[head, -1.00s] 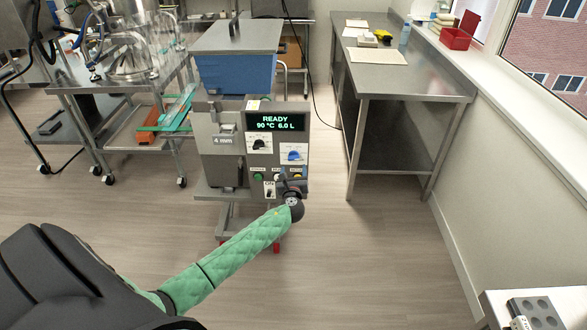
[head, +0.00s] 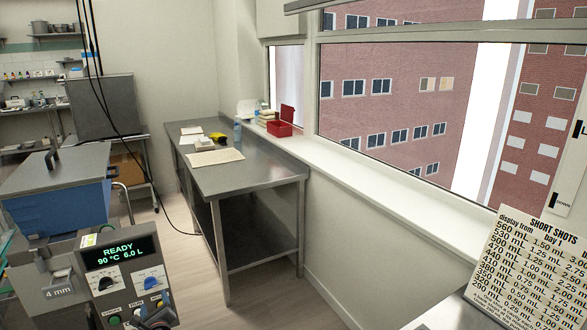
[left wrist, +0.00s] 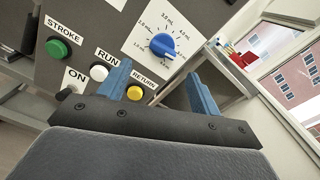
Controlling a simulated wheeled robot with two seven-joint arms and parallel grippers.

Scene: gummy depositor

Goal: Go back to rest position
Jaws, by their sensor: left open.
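The grey depositor (head: 60,265) stands at the lower left in the head view, with a blue hopper (head: 60,200) under a grey lid. Its display (head: 117,252) reads READY, 90 °C, 6.0 L. My left gripper (head: 158,319) shows only in part at the bottom edge, in front of the lower panel. In the left wrist view, its two blue fingers (left wrist: 160,80) are apart with nothing between them. Beyond them are the green STROKE button (left wrist: 59,48), white RUN button (left wrist: 99,72), yellow RETURN button (left wrist: 134,93) and blue dial (left wrist: 162,46). Contact cannot be told. My right gripper is out of view.
A steel table (head: 240,178) with papers and small items stands by the window wall. A red bin (head: 279,128) sits on the sill (head: 370,175). A SHORT SHOTS chart (head: 530,265) stands at the lower right. Floor is clear between depositor and table.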

